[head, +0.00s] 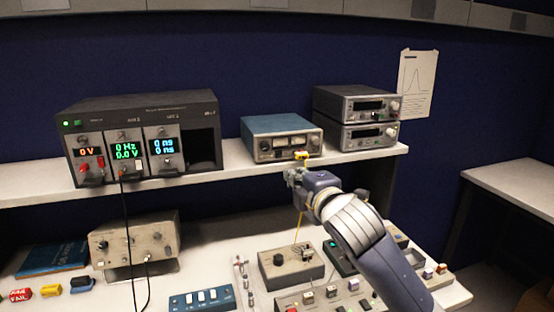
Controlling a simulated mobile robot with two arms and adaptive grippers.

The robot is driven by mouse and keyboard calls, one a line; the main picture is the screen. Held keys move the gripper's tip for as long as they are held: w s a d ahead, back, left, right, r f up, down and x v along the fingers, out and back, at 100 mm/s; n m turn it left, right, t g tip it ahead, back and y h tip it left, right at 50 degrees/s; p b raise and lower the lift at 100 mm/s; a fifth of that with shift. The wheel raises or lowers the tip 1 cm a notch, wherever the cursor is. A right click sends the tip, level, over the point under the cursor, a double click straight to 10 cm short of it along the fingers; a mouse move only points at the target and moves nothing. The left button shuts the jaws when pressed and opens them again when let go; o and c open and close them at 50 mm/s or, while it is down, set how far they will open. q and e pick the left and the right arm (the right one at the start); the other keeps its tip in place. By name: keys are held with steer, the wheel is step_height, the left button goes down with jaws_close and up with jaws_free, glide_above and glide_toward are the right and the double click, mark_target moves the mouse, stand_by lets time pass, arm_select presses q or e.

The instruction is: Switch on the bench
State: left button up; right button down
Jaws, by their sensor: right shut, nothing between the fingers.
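The bench has a shelf (230,176) with instruments on it. A dark rack unit (140,100) at the left has a green lamp and lit displays reading zeros. A teal instrument (282,124) with small meters stands in the middle. Two stacked grey instruments, the upper (357,104) and the lower (357,135), stand at the right with dark display windows. My right gripper (291,174) is shut and empty, just below the shelf's front edge under the teal instrument. It appears apart from the instruments. My left gripper is out of view.
A beige box (133,245) stands on the lower worktop at left. A blue strip with white switches (203,298), a grey box with a black knob (290,266) and control panels crowd the front. A yellow part (302,155) shows at the teal instrument's front. A black cable hangs at left.

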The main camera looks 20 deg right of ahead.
steer(key=p, duration=0.2)
glide_toward(274, 156)
steer(key=w, duration=0.1)
steer(key=w+p, duration=0.1)
steer(key=w, duration=0.2)
steer(key=shift+w+a+f+p, duration=0.15)
steer(key=shift+w+f+p, duration=0.1)
steer(key=shift+w+p, duration=0.1)
steer(key=shift+w+f, duration=0.2)
steer(key=shift+w, duration=0.55)
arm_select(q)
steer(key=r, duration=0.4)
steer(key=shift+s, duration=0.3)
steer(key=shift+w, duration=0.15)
